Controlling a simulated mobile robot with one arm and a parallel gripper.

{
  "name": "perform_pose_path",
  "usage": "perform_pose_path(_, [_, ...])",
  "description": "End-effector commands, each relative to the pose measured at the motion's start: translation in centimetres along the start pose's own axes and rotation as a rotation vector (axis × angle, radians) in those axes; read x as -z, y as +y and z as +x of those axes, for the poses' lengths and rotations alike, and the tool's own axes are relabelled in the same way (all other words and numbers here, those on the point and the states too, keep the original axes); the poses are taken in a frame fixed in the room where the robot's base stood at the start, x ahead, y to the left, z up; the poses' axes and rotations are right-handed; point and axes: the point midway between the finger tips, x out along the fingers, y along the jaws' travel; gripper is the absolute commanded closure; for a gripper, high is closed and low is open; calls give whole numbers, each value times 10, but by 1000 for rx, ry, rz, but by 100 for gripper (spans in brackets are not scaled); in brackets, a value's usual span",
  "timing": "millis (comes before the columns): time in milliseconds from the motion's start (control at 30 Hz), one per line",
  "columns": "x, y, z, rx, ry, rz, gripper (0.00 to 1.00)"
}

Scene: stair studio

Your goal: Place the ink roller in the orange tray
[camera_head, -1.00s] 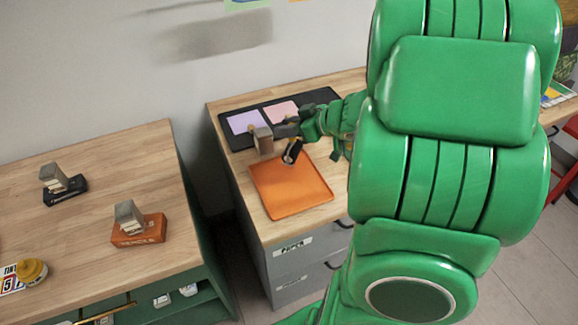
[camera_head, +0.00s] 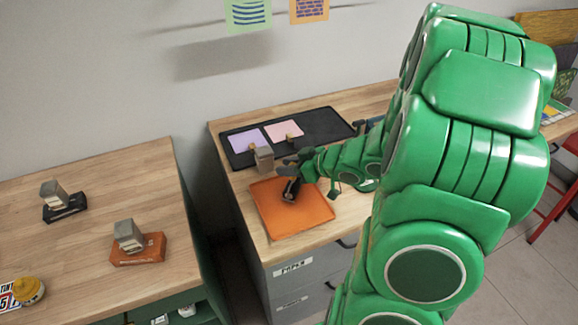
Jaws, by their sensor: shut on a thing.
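The orange tray (camera_head: 312,218) lies on the wooden top of the grey drawer cabinet. My gripper (camera_head: 289,172) is over the back part of the tray. It is shut on the ink roller (camera_head: 291,189), a small black thing that hangs down from the jaws. The roller is above or touching the tray floor; I cannot tell which. My green arm reaches in from the right and covers part of the cabinet top.
A black tray (camera_head: 325,127) with a lilac card and a pink card lies behind the orange tray. A grey block (camera_head: 264,159) stands by the orange tray's back left corner. The left table (camera_head: 95,190) holds stamps on a black and an orange box, with a gap between the furniture.

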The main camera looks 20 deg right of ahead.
Motion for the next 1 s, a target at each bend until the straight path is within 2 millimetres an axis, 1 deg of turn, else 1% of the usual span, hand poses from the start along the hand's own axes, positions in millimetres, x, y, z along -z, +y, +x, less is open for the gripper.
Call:
perform_pose_path(167, [0, 0, 0, -1, 0, 0, 100])
perform_pose_path(200, [0, 0, 0, -1, 0, 0, 67])
perform_pose_path(333, [0, 0, 0, -1, 0, 0, 47])
perform_pose_path(367, [0, 0, 0, -1, 0, 0, 45])
perform_pose_path(633, [0, 0, 0, -1, 0, 0, 45])
perform_pose_path(733, [0, 1, -3, -2, 0, -1, 45])
perform_pose_path(867, [0, 2, -13, -5, -1, -2, 45])
perform_pose_path(1000, [-1, 2, -29, -4, -3, -2, 45])
